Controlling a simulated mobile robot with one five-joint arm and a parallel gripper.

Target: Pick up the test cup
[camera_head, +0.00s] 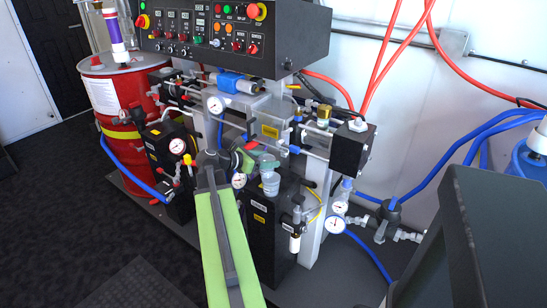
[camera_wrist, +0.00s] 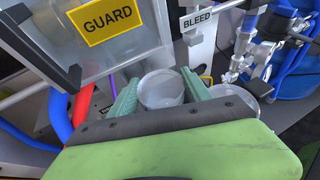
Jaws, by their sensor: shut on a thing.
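My gripper (camera_wrist: 160,92) has its two pale green fingers closed on the sides of a small translucent white test cup (camera_wrist: 161,86). In the wrist view I look down into the cup's round open mouth; its lower part is hidden behind the dark edge of my gripper. A second pale cup (camera_wrist: 246,88) shows just to the right, partly covered by my gripper. In the head view my gripper (camera_head: 256,161) is small and partly hidden at the machine's front, close to a translucent cup (camera_head: 271,184). I cannot tell which of the two cups that is.
A clear guard box (camera_wrist: 110,40) is close beside the held cup, with a red and a blue hose to its left. A bleed valve (camera_wrist: 268,40) stands to the right. Gauges (camera_head: 177,146) and fittings crowd the machine front. The dark floor (camera_head: 60,220) at left is clear.

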